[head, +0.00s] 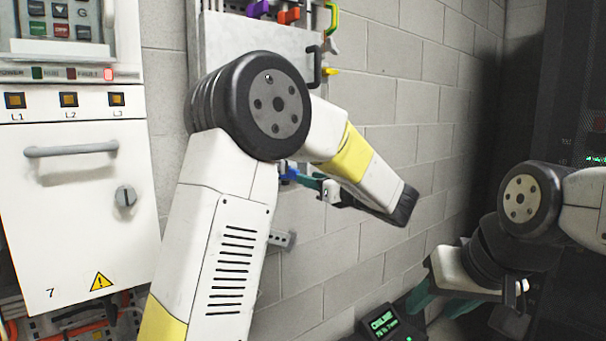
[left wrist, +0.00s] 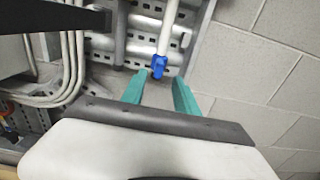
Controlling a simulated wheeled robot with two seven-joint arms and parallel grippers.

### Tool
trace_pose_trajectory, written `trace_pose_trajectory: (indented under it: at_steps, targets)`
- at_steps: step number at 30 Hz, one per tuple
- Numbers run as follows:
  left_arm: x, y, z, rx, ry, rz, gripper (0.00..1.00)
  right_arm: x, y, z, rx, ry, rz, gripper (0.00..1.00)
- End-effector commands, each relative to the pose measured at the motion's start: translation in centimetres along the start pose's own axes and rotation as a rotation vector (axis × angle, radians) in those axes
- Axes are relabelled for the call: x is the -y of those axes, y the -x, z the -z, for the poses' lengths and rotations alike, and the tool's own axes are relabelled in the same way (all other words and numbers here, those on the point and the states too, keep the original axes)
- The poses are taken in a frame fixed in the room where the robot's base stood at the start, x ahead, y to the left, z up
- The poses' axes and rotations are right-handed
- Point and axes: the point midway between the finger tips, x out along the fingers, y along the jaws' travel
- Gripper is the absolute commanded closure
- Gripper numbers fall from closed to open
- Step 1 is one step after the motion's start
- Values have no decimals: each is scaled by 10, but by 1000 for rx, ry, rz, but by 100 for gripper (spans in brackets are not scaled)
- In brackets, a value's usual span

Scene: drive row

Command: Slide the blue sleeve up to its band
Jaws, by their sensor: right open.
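The blue sleeve (left wrist: 158,66) sits around a pale upright rod (left wrist: 170,28) in the left wrist view. A bit of the sleeve (head: 289,172) also shows in the head view, partly hidden by my left arm. My left gripper (left wrist: 160,82) has its two teal fingers apart, with the sleeve in line with the gap at their tips. I cannot tell whether either finger touches it. My left gripper (head: 302,177) is small and partly covered in the head view. I cannot make out the band. My right gripper (head: 442,303) is open and empty at the lower right, away from the sleeve.
A white cabinet (head: 75,190) with a grey handle stands at the left. Coloured handles (head: 289,15) stick out from the metal panel (head: 222,40) above. Grey conduits (left wrist: 70,70) run left of the fingers. A small display (head: 383,322) stands low in front. The block wall (head: 420,120) is bare.

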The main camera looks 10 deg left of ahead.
Motion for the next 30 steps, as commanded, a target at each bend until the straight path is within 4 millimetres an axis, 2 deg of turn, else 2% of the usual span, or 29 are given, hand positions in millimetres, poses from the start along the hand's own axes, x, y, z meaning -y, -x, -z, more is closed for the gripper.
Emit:
trace_pose_trajectory:
  at_steps: [13,18,25,26,30]
  targets:
    - [-1,-65,0,0,0,-3,64,0,0,0,0,0,0,51]
    - [-1,-75,0,-1,0,-2,64,0,0,0,0,0,0,51]
    - [-1,-76,0,-1,1,-1,64,0,0,0,0,0,0,51]
    - [-1,-76,0,-1,1,-1,66,0,0,0,0,0,0,51]
    - [-1,-76,0,-1,1,-1,93,0,0,0,0,0,0,51]
